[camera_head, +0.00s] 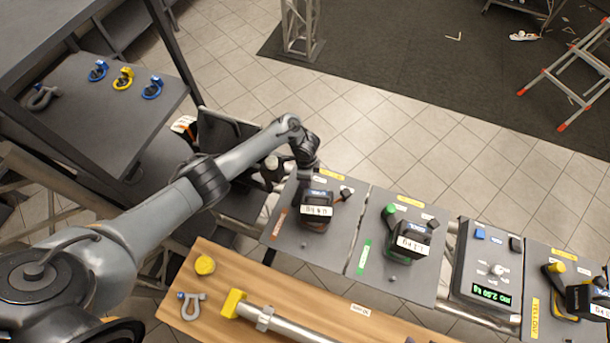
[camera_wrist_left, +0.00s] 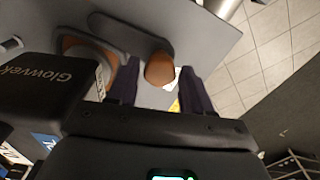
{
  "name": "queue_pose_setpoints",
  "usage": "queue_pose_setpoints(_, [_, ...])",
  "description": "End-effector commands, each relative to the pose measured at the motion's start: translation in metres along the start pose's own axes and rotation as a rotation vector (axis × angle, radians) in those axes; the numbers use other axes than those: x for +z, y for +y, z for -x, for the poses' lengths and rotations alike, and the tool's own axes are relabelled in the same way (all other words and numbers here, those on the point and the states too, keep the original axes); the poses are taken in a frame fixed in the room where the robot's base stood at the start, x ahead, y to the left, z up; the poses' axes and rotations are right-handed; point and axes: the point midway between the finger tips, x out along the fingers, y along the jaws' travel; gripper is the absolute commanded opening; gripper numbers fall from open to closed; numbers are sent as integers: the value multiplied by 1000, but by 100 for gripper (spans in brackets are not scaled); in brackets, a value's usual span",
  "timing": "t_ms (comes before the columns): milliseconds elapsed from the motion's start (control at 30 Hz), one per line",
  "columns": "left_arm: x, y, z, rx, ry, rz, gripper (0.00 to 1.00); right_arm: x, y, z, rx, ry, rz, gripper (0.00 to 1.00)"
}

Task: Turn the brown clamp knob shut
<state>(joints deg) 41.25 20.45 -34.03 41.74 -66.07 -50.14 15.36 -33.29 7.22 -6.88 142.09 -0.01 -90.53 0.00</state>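The brown clamp knob (camera_wrist_left: 160,68) shows in the left wrist view at the end of a dark rounded lever (camera_wrist_left: 130,36). A brown curved clamp part (camera_wrist_left: 88,50) lies left of it, beside a black tool body (camera_wrist_left: 40,92). My left gripper (camera_wrist_left: 160,88) is open, with one dark finger on each side of the knob; whether they touch it I cannot tell. In the head view my left gripper (camera_head: 306,172) is over the panel (camera_head: 272,238) with the brown label strip, just behind the black tool (camera_head: 316,210). The knob is not clear there. My right gripper is not in view.
To the right are a panel with a green-knobbed clamp (camera_head: 389,211), a scale with a green display (camera_head: 490,291) and a yellow clamp (camera_head: 555,270). A wooden bench (camera_head: 222,262) with a shackle (camera_head: 190,305) and a yellow-ended tube (camera_head: 280,324) lies in front.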

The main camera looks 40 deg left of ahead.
Motion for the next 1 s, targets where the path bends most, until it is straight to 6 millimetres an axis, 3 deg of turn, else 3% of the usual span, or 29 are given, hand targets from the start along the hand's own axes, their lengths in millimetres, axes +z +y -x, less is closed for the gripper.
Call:
queue_pose_setpoints(100, [0, 0, 0, 0, 0, 0, 65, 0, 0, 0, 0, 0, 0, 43])
queue_pose_setpoints(467, [0, 0, 4, 0, 1, -1, 65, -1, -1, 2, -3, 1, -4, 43])
queue_pose_setpoints(667, [0, -1, 29, -2, 3, -1, 65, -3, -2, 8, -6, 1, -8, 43])
queue_pose_setpoints(1000, [0, 0, 88, -2, 1, -2, 65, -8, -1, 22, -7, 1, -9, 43])
